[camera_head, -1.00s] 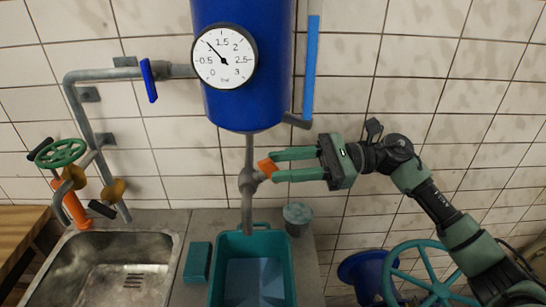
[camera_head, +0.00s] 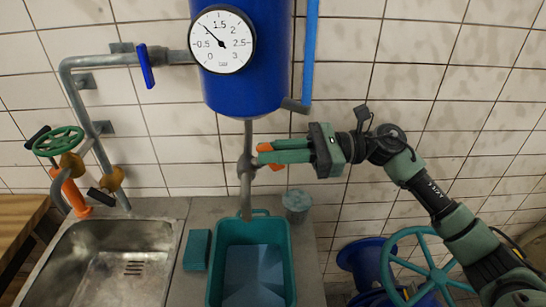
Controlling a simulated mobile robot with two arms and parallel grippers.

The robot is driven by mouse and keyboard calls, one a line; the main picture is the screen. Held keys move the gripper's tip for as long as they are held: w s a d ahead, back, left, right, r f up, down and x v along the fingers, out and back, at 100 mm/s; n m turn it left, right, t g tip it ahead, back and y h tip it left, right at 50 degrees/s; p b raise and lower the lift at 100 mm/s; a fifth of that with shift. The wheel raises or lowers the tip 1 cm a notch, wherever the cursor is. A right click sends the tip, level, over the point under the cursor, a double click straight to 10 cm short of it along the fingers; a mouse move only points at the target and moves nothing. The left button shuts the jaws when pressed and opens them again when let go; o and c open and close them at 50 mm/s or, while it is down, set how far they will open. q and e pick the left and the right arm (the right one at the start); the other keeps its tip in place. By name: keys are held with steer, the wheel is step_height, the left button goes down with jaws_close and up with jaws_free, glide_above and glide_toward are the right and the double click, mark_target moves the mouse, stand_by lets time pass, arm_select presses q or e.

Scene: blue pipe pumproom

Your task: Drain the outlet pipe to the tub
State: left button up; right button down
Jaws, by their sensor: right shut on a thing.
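The grey outlet pipe (camera_head: 247,204) runs down from the blue tank (camera_head: 240,85), with its open lower end above the teal tub (camera_head: 290,262). A valve body (camera_head: 245,168) sits midway on the pipe, with an orange handle (camera_head: 265,148) on its right side. My right gripper (camera_head: 262,156) reaches in from the right and is shut on the orange handle. Its fingers cover much of the handle. The tub's inside looks blue; I cannot tell whether it holds water. No stream shows at the pipe end. My left gripper is not in view.
A gauge (camera_head: 222,40) is on the tank. A metal sink (camera_head: 115,255) stands left of the tub, with a green handwheel (camera_head: 58,141) above it. A teal sponge-like block (camera_head: 197,250) and a grey cup (camera_head: 296,203) flank the tub. A teal wheel (camera_head: 425,268) is lower right.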

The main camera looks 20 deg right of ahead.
steer(key=shift+f+m+t+b, duration=0.35)
steer(key=shift+m+t, duration=0.15)
steer(key=shift+m, duration=0.2)
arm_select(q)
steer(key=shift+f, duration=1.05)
arm_select(e)
steer(key=shift+w+r+m+t, duration=0.15)
steer(key=shift+m+t, duration=0.1)
steer(key=shift+m, duration=0.25)
steer(key=shift+s+r+m+t, duration=0.1)
steer(key=shift+m+t, duration=0.15)
steer(key=shift+m, duration=0.25)
steer(key=c, duration=1.5)
jaws_free()
steer(key=shift+w, duration=0.1)
steer(key=shift+d, duration=0.1)
